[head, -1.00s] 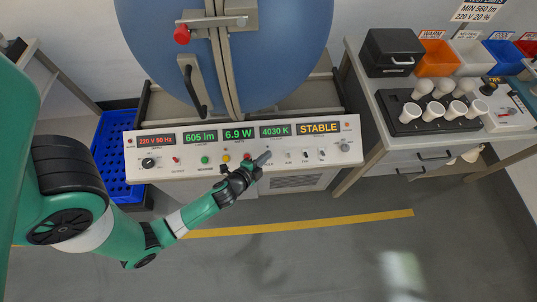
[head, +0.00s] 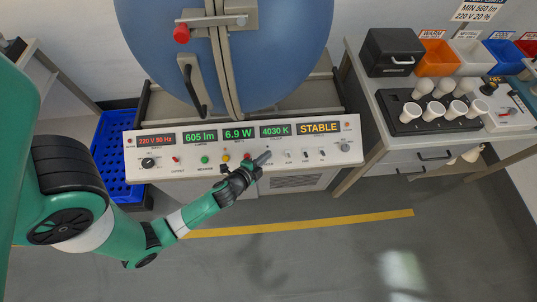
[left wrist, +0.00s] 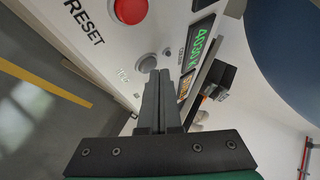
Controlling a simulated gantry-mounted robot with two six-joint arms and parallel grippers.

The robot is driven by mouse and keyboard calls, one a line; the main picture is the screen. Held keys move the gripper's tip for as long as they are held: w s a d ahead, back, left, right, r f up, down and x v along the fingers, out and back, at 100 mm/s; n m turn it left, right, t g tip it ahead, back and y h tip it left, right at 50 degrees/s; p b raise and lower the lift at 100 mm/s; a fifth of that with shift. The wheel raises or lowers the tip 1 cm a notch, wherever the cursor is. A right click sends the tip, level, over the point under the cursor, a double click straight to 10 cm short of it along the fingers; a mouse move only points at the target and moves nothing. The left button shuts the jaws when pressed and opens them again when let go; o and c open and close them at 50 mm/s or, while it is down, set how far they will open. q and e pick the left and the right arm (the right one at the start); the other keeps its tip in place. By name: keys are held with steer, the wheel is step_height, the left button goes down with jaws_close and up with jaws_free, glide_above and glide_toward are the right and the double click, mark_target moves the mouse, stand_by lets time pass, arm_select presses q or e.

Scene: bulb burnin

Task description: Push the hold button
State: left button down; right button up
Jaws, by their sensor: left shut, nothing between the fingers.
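The white control panel (head: 180,167) below the blue sphere carries a row of buttons. They include a green button (head: 205,159), a yellow button (head: 226,157) and a red button (head: 247,157). Their labels are too small to read in the head view, so I cannot tell which is hold. My left gripper (head: 266,155) is shut and empty, its tips at the panel right of the red button. In the left wrist view the shut fingertips (left wrist: 161,74) are beside a grey round button (left wrist: 148,63); contact is unclear. The red button there (left wrist: 130,11) is marked RESET. My right gripper is not in view.
Panel displays (head: 320,128) read 605 lm, 6.9 W, 4030 K and STABLE. A side table (head: 372,150) holds a bulb tray and bins. The floor in front is clear.

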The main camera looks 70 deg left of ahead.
arm_select(q)
steer(key=shift+a+f, duration=0.1)
steer(key=shift+f, duration=0.1)
steer(key=shift+d+r, duration=0.2)
steer(key=shift+r, duration=0.2)
stand_by(0.3)
step_height(320, 180, up, 5)
steer(key=d+p, duration=0.2)
steer(key=p, duration=0.1)
steer(key=shift+s+d+r, duration=0.2)
steer(key=shift+s+d, duration=0.1)
steer(key=shift+s, duration=0.05)
